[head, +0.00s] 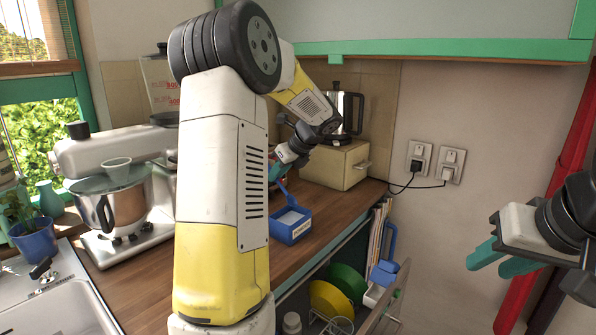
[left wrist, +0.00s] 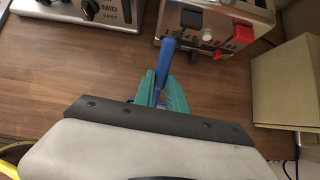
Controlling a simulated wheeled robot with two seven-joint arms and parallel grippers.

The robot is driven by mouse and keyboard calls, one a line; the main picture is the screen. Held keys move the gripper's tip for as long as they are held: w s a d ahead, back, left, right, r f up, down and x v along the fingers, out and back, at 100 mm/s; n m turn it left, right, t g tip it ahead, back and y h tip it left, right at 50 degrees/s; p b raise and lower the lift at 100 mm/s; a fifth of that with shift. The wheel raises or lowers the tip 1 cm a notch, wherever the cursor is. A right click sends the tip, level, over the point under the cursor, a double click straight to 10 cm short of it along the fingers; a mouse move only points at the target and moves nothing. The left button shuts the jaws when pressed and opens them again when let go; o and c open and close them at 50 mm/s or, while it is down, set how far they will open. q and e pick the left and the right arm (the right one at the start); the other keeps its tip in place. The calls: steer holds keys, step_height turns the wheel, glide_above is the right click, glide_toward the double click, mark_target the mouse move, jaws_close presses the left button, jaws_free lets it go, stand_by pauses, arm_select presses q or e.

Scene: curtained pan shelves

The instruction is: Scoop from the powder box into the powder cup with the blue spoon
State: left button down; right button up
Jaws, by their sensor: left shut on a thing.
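My left gripper (head: 278,172) is shut on the blue spoon, whose handle (left wrist: 167,60) stands up between the teal fingers (left wrist: 160,92) in the left wrist view. In the head view the gripper is above and slightly left of the blue powder box (head: 290,226), which sits on the wooden counter with pale powder inside. A thin blue part shows between gripper and box. The spoon's bowl is hidden in the wrist view. I cannot pick out the powder cup for sure. My right gripper (head: 499,260) is open and empty at the right, away from the counter.
A stand mixer (head: 128,195) stands on the left of the counter (head: 291,258). A beige box (head: 337,168) stands at the back. A toaster-like metal appliance (left wrist: 216,27) shows in the left wrist view. An open drawer with plates (head: 335,295) is below the counter.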

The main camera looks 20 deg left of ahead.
arm_select(q)
steer(key=f, duration=0.5)
steer(key=d+f, duration=0.1)
steer(key=f, duration=0.2)
steer(key=shift+s, duration=0.25)
step_height(320, 180, up, 6)
steer(key=shift+w+a+r, duration=0.1)
steer(key=shift+a+r, duration=0.05)
steer(key=shift+r, duration=0.1)
steer(key=shift+a+r, duration=0.25)
steer(key=shift+a, duration=0.05)
steer(key=h, duration=0.1)
steer(key=a+g+h, duration=0.1)
steer(key=w+a+h, duration=0.1)
steer(key=shift+a+f+g+h, duration=0.2)
steer(key=shift+f+g+h, duration=0.1)
steer(key=shift+f+h, duration=0.1)
steer(key=shift+w+a+f+g+h, duration=0.1)
steer(key=shift+w+a+g+h, duration=0.1)
steer(key=shift+h, duration=0.35)
steer(key=shift+w+a+g+h, duration=0.1)
steer(key=shift+a+g+h, duration=0.1)
steer(key=shift+h, duration=0.35)
